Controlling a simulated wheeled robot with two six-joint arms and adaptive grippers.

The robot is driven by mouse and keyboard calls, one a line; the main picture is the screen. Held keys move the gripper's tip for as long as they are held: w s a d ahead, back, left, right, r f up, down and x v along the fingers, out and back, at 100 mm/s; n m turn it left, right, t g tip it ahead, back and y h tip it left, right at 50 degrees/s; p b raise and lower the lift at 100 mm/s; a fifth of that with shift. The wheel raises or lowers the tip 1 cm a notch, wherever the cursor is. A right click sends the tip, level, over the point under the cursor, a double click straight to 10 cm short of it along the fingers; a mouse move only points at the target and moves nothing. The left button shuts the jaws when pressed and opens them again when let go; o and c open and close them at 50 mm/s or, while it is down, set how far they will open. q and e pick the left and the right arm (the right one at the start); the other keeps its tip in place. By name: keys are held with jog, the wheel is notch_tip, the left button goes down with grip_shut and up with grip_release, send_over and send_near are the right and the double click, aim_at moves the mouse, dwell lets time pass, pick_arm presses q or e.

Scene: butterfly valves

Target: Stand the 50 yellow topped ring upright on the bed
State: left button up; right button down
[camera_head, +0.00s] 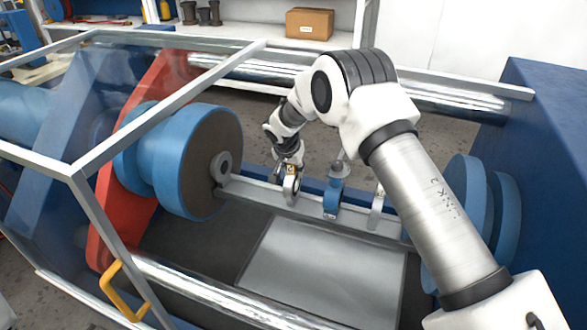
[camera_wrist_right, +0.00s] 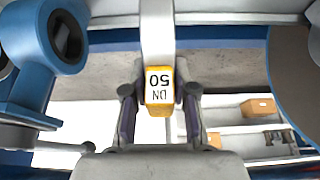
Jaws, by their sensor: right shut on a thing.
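The yellow topped 50 ring (camera_head: 291,188) is a pale grey ring, upright over the bed (camera_head: 255,192), a long grey rail. I cannot tell whether its lower edge touches the bed. My right gripper (camera_head: 289,168) reaches down from above and is shut on its yellow top. My left gripper is not in view.
A blue valve (camera_head: 332,197) and a grey ring (camera_head: 376,208) stand on the bed to the right. A blue flange with a brown face (camera_head: 215,150) is at the left, and blue discs (camera_head: 468,200) are at the right. A silver frame bar (camera_head: 170,108) crosses the upper left.

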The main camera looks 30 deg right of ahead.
jog(key=shift+f+b, duration=0.5)
jog(key=shift+b, duration=0.05)
dwell(1.8)
jog(key=c, duration=1.4)
grip_release()
jog(key=shift+o, duration=0.6)
jog(key=o, duration=0.6)
jog(key=shift+c, duration=0.2)
jog(key=v, duration=1.2)
